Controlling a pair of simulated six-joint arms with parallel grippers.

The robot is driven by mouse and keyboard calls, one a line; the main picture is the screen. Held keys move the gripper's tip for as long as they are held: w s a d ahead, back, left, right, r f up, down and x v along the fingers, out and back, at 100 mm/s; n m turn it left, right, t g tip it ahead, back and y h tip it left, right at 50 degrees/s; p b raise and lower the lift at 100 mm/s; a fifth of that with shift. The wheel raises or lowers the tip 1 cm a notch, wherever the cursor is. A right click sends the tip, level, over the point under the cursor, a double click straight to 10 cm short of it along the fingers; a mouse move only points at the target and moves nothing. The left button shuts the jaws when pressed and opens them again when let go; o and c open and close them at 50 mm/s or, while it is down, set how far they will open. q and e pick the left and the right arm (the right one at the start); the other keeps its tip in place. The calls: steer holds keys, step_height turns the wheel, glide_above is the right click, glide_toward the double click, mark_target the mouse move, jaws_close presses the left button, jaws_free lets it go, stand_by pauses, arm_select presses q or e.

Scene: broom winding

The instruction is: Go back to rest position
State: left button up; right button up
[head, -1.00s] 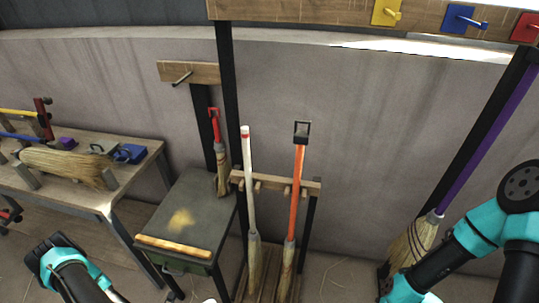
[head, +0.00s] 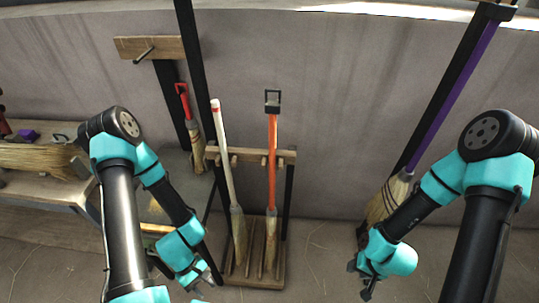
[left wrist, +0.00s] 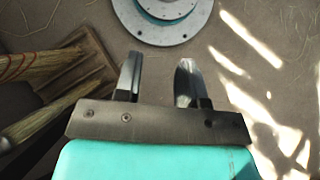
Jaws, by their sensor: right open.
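My left gripper (head: 205,284) hangs at the end of my folded left arm, low in the head view, just left of the wooden rack's foot. In the left wrist view its two fingers (left wrist: 160,82) are apart with nothing between them, pointing over the floor. My right gripper (head: 366,290) is low and right of the rack, open and pointing down with nothing seen in it. A white-handled broom (head: 225,160) and an orange-handled broom (head: 272,160) stand upright in the rack (head: 252,276). A purple-handled broom (head: 440,120) leans along a dark post, partly behind my right arm.
A small red-handled brush (head: 194,130) hangs by the wall near a wooden peg board (head: 150,47). A bench at left carries a straw bundle (head: 35,157), and a green-topped table is mostly behind my left arm. The floor between the rack and my right gripper is clear.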

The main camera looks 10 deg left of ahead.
arm_select(q)
steer(key=w+d+r+m+t+y, duration=0.1)
steer(key=w+d+m+t, duration=0.1)
steer(key=w+m, duration=0.3)
steer(key=w+d+r+m+t+y, duration=0.1)
steer(key=w+d+r+m+t, duration=0.1)
steer(key=w+m, duration=0.3)
steer(key=w, duration=0.3)
steer(key=shift+w+d+r+t+y, duration=0.15)
steer(key=shift+w+d+t+y, duration=0.15)
steer(key=shift+w+t, duration=0.1)
steer(key=shift+a, duration=0.1)
steer(key=shift+s+a, duration=0.3)
steer(key=shift+a, duration=0.15)
steer(key=shift+s+a, duration=0.1)
